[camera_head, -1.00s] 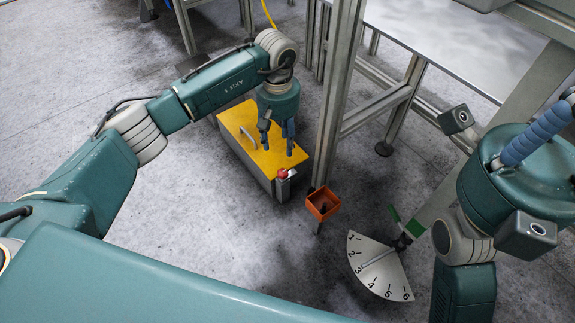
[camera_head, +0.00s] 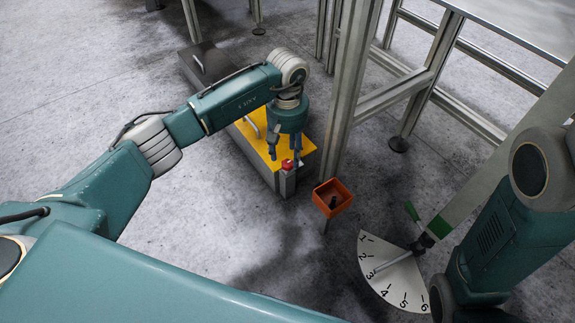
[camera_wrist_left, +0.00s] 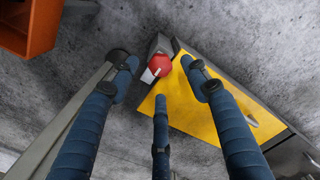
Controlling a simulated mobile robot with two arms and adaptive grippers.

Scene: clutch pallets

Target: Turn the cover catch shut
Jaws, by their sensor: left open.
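The cover catch (camera_head: 288,164) is a small red knob with a white mark, at the near end of a grey box with a yellow cover (camera_head: 262,146). The cover lies flat on the box and has a pale handle. My left gripper (camera_head: 285,157) points down over the near end of the cover, its fingers open. In the left wrist view, the catch (camera_wrist_left: 165,65) shows between the spread blue fingers of my left gripper (camera_wrist_left: 160,77), with nothing held. I cannot tell whether a finger touches it.
A metal frame post (camera_head: 348,90) stands right beside the box. An orange bin (camera_head: 332,197) with a dark item inside is in front of the post. Open floor lies left of the box.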

